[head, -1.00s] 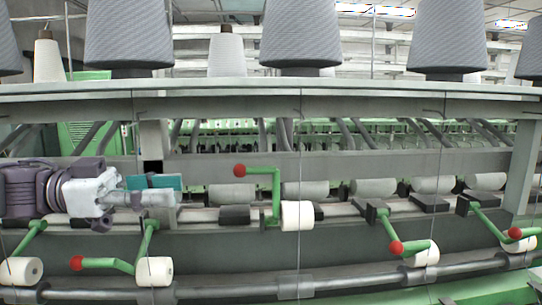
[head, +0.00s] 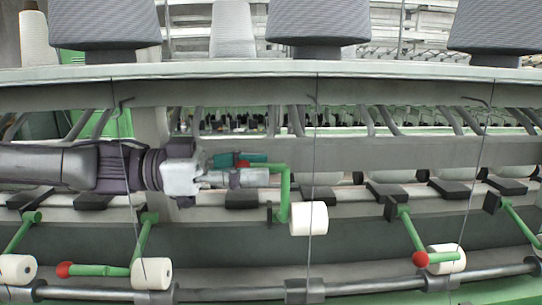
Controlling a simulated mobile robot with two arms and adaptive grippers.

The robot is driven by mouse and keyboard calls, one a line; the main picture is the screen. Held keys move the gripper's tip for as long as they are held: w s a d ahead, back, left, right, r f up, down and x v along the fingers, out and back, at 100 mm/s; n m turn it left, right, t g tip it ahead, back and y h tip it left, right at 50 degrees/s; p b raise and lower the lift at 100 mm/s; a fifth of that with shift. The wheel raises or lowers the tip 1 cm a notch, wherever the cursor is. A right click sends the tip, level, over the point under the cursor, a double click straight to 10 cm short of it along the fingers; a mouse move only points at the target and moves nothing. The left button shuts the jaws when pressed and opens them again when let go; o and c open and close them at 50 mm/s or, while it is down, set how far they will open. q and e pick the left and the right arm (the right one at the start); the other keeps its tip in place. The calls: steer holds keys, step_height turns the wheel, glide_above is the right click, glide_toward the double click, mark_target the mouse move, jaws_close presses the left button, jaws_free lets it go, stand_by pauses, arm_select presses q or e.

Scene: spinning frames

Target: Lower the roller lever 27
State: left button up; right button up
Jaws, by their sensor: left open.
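The raised roller lever (head: 285,196) is green, with a white roller (head: 308,219) at its lower end and a red ball knob (head: 243,164) at its upper left end. I cannot read a number on it. My left gripper (head: 255,168) comes in from the left, its fingers pointing right. It is open, with the knob and the start of the lever's top arm at its fingers, partly hidden by them. I cannot tell whether the fingers touch the knob. My right gripper is not in view.
Lowered green levers with red knobs stand on both sides, one at the left (head: 97,270) and one at the right (head: 436,258). A grey rail (head: 400,283) runs below. Large grey yarn cones (head: 318,22) stand on the shelf (head: 220,70) above. Thin vertical wires hang in front.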

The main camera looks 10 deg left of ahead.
arm_select(q)
steer(key=shift+w+d+p, duration=0.2)
steer(key=shift+d+p, duration=0.1)
steer(key=shift+d, duration=1.15)
jaws_close()
